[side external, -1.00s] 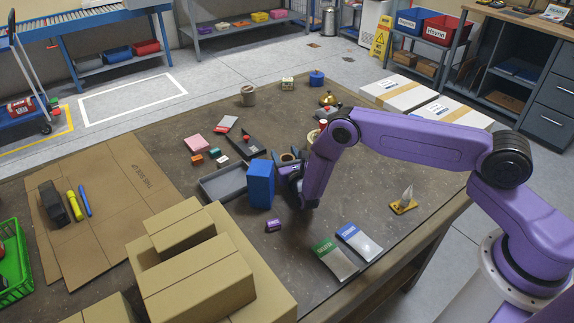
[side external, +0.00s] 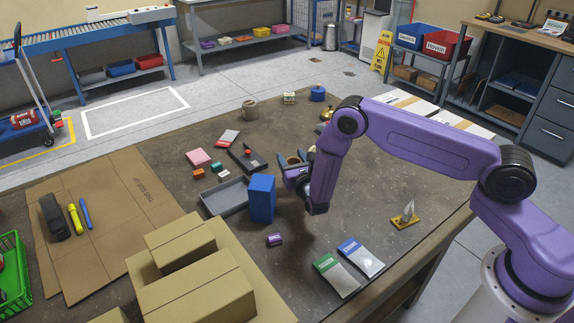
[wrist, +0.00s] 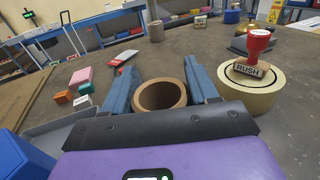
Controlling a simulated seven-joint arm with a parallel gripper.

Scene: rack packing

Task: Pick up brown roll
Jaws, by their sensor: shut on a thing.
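The brown roll (wrist: 146,97), a short open ring, sits between the two blue fingers of my gripper (wrist: 162,92) in the wrist view. The fingers are shut on its left and right sides. In the side view the roll (side external: 293,160) shows only partly, beside my gripper (side external: 297,172) and behind the blue box. It appears held a little above the table, though the gap under it is hidden.
A blue box (side external: 262,199) and grey tray (side external: 224,196) stand left of my gripper. A cream tape roll (wrist: 252,97) with a red-handled RUSH stamp (wrist: 258,42) on it is close on the right. Cardboard boxes (side external: 195,285) fill the front.

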